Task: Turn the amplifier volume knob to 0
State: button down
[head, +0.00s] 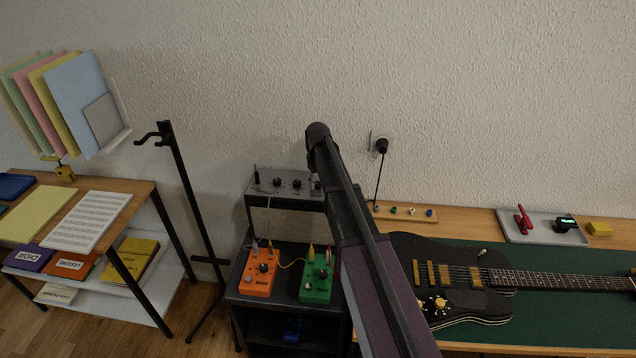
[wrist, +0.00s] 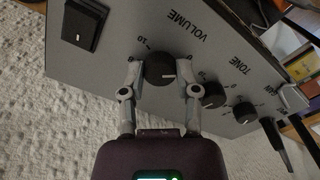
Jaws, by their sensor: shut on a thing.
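The amplifier's grey control panel (wrist: 222,50) fills the upper part of the wrist view, with its lettering upside down. The black volume knob (wrist: 160,69) sits near the VOLUME label, with printed numbers around it. Its short white mark lies on the right part of its face, roughly level in the picture. My gripper (wrist: 160,72) has one finger on each side of this knob and is shut on it. In the head view the amplifier (head: 268,189) stands at the wall. My arm covers its right end, and the volume knob and gripper cannot be made out there.
Two more knobs, one a tone knob (wrist: 212,95), sit to the right on the panel. A black switch (wrist: 86,24) is at upper left. Orange (head: 259,272) and green (head: 316,283) pedals stand below the amplifier. A guitar (head: 450,285) lies on the right bench.

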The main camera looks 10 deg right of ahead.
jog(key=shift+s+n, duration=0.15)
jog(key=shift+n, duration=0.75)
jog(key=shift+c, duration=1.7)
grip_release()
jog(key=shift+m, duration=0.3)
